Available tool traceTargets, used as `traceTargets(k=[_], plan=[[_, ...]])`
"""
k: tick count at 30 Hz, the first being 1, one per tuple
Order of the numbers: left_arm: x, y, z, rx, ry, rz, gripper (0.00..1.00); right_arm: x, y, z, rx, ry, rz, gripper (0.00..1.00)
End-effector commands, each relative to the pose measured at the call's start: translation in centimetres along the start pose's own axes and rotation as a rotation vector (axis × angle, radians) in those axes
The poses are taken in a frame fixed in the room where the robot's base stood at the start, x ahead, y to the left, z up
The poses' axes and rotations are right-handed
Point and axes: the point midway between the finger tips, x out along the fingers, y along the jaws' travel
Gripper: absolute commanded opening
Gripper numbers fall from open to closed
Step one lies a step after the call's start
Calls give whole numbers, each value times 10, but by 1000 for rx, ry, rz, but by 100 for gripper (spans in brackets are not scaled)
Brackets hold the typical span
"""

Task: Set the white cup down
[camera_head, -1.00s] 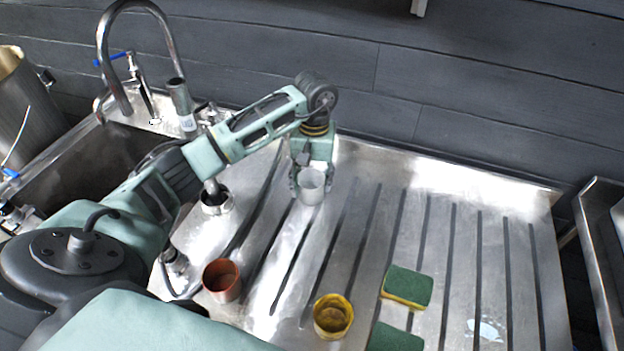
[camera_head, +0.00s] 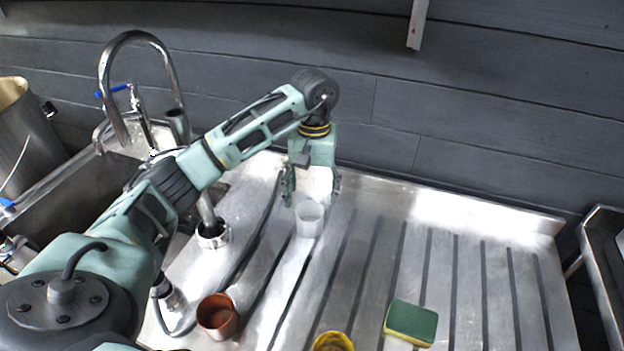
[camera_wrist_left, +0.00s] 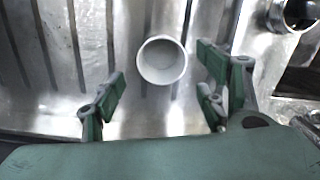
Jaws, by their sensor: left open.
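The white cup (camera_head: 309,219) stands upright on the ribbed metal drainboard (camera_head: 370,290), near its back left part. My left gripper (camera_head: 312,197) is open just above and behind the cup, its fingers spread and apart from it. In the left wrist view the cup (camera_wrist_left: 162,61) shows its open rim, beyond and between the spread fingers of the left gripper (camera_wrist_left: 160,105). Nothing is held in it. My right gripper is not in view.
A copper-brown cup (camera_head: 217,316) and a yellow cup (camera_head: 333,342) stand nearer the front. A green and yellow sponge (camera_head: 411,322) lies to their right. The sink (camera_head: 80,195) and its curved tap (camera_head: 140,40) are at left. The drainboard's right side is clear.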

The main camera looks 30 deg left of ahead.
Motion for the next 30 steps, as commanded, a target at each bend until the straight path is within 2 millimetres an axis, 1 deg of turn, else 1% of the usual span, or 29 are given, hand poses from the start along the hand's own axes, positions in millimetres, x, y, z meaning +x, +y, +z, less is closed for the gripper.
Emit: traceTargets(k=[1,3,6,9,14,30], plan=[[-11,0,-1,0,6,2,67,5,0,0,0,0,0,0],[-24,0,-1,-1,4,1,67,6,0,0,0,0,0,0],[-39,-1,-1,-1,3,0,67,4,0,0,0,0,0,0],[-47,0,0,0,1,0,67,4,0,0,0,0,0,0],[-53,0,0,-1,-1,0,67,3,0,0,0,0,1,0],[-52,0,0,-1,-1,0,67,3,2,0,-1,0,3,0]])
